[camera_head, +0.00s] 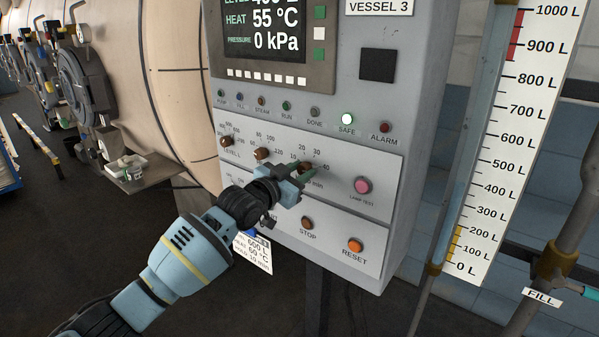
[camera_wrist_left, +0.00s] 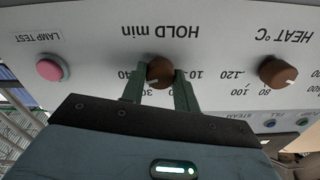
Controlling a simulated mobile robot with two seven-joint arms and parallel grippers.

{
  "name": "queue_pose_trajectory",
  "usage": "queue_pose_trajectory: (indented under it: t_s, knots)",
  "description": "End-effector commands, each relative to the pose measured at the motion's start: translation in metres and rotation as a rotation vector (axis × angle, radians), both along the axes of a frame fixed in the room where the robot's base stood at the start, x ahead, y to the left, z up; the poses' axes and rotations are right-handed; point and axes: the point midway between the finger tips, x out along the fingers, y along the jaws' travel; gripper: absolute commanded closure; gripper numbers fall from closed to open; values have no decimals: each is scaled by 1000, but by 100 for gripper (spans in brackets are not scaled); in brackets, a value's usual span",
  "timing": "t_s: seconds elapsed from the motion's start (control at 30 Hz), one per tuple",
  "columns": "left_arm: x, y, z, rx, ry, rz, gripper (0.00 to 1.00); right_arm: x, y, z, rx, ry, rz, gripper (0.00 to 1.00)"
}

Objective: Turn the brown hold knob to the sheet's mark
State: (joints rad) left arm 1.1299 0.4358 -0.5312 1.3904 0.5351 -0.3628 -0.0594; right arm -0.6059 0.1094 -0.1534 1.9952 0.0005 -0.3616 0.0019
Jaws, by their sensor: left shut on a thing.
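The brown hold knob (camera_head: 306,168) is on the control panel, third in a row of brown knobs. It also shows in the left wrist view (camera_wrist_left: 159,70), upside down under the words HOLD min. My left gripper (camera_head: 303,172) is shut on it, with one green finger on each side in the wrist view (camera_wrist_left: 160,88). A pale mark on the knob seems to face near the 30, but it is small. The white sheet (camera_head: 253,252) hangs below the panel, partly behind my left arm. Its lines show 600 L and 60 °C; the lowest is too small to read surely.
The heat knob (camera_wrist_left: 277,72) and fill knob (camera_head: 226,141) are beside the hold knob. The pink lamp test button (camera_head: 362,186), stop button (camera_head: 307,223) and orange reset button (camera_head: 355,245) are close by. A level gauge (camera_head: 510,130) stands at the right.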

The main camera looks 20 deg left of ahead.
Motion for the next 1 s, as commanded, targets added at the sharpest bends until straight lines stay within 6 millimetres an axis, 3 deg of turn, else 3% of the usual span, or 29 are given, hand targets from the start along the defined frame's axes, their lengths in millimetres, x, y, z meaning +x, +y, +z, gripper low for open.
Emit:
queue_pose_trajectory:
  t_s: [0.27, 1.0]
  knots:
    - [0, 0, 2, -148, 54, 0, 93, 5, 0, 8, -1, -13, 0, 100]
    - [0, 0, 0, -801, 293, -1, 93, 23, -4, 33, -9, -68, 9, 100]
